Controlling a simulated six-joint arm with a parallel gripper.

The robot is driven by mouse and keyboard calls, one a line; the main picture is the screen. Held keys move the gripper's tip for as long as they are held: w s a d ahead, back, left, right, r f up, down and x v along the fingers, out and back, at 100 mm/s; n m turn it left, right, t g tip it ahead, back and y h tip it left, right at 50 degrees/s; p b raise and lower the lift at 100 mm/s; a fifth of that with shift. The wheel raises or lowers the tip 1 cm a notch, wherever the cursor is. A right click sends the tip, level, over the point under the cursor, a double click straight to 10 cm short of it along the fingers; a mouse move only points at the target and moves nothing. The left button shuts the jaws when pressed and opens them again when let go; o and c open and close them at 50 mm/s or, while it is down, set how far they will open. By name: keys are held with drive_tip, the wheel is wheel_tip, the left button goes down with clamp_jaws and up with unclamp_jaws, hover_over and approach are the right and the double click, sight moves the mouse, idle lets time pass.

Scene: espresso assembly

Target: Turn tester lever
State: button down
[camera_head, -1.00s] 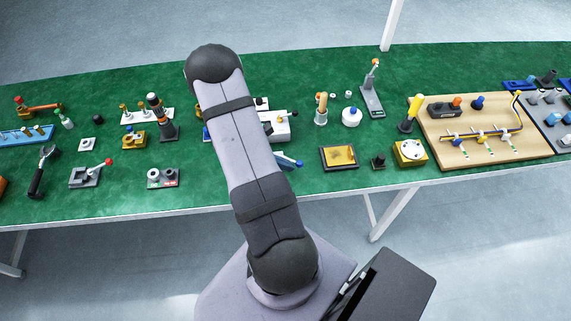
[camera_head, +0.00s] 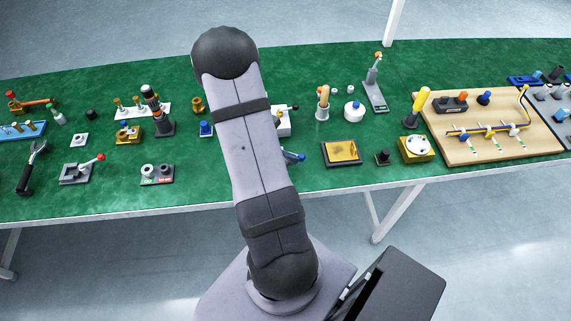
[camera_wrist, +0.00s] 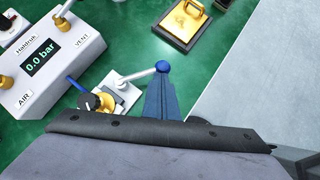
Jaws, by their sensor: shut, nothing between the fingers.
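In the wrist view, a white tester box (camera_wrist: 55,65) with a green display reading 0.0 bar stands at the upper left. It carries brass-coloured knobs and labels AIR and VENT. Beside it, a small white base (camera_wrist: 122,92) bears a pale lever arm (camera_wrist: 138,75) ending in a blue ball (camera_wrist: 162,67). My gripper (camera_wrist: 160,84) is shut and empty, its blue-grey fingers just below the ball in the picture; I cannot tell whether they touch. In the head view, the white box (camera_head: 284,122) is partly hidden behind my arm.
A black knob with a brass collar (camera_wrist: 97,102) sits between the box and the lever base. A dark tray with a gold plate (camera_wrist: 183,22) lies beyond. The table's front edge runs close on the right in the wrist view.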

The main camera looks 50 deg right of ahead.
sight(299, 156)
drive_tip(key=shift+s+d+f+n+t+b, duration=0.15)
drive_tip(key=shift+d+n+t+b, duration=0.2)
drive_tip(key=shift+b, duration=0.3)
drive_tip(key=shift+s+d+f+n+t+b, duration=0.15)
drive_tip(key=shift+d+n+b, duration=0.15)
drive_tip(key=shift+n+b, duration=0.25)
drive_tip(key=shift+d+r+b, duration=0.15)
drive_tip(key=shift+d+b, duration=0.8)
drive_tip(key=shift+b, duration=0.1)
drive_tip(key=shift+w+d+r+b, duration=0.15)
drive_tip(key=shift+d+b, duration=0.45)
drive_tip(key=shift+d, duration=0.5)
drive_tip(key=shift+a, duration=0.1)
